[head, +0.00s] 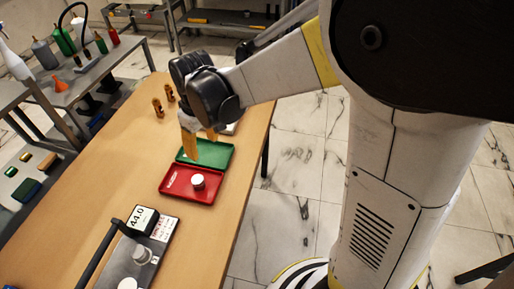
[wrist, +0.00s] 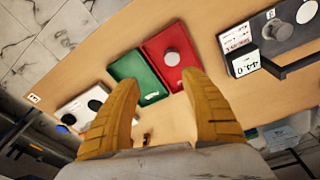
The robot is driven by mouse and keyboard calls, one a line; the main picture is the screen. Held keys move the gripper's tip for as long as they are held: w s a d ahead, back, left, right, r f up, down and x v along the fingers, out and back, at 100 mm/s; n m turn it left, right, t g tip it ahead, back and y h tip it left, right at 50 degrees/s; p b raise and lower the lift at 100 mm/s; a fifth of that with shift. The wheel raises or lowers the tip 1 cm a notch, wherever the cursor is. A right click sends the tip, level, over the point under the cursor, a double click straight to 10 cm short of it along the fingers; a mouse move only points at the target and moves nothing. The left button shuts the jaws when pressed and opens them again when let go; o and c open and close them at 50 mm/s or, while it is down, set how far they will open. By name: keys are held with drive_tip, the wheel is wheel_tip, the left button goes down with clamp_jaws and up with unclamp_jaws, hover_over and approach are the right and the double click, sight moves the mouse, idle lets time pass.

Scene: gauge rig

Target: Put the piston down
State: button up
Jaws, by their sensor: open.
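A silver cylindrical piston (head: 197,181) stands in the red tray (head: 172,194); it also shows in the wrist view (wrist: 172,57), in the red tray (wrist: 190,90). The green tray (head: 222,155) adjoins the red one and holds no piston that I can see; it also shows in the wrist view (wrist: 125,66). My gripper (head: 201,148) is open above the green tray, its yellow fingers apart. In the wrist view my gripper (wrist: 159,78) has nothing between its fingers, and the piston lies beyond their tips.
A grey gauge rig (head: 122,262) with a 44.0 display (head: 143,218), black lever and metal cylinder stands at the near end. A white plate with black discs (wrist: 72,112) lies past the green tray. Bare wood lies left of the trays.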

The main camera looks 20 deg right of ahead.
drive_tip(key=s+d+r+m+t, duration=0.2)
drive_tip(key=s+d+r+m, duration=0.1)
drive_tip(key=s, duration=0.4)
drive_tip(key=s+d+r+m+t, duration=0.3)
drive_tip(key=s+d+r, duration=0.3)
drive_tip(key=s+d, duration=0.2)
drive_tip(key=shift+s+h, duration=0.2)
drive_tip(key=shift+h, duration=0.1)
drive_tip(key=shift+d, duration=0.1)
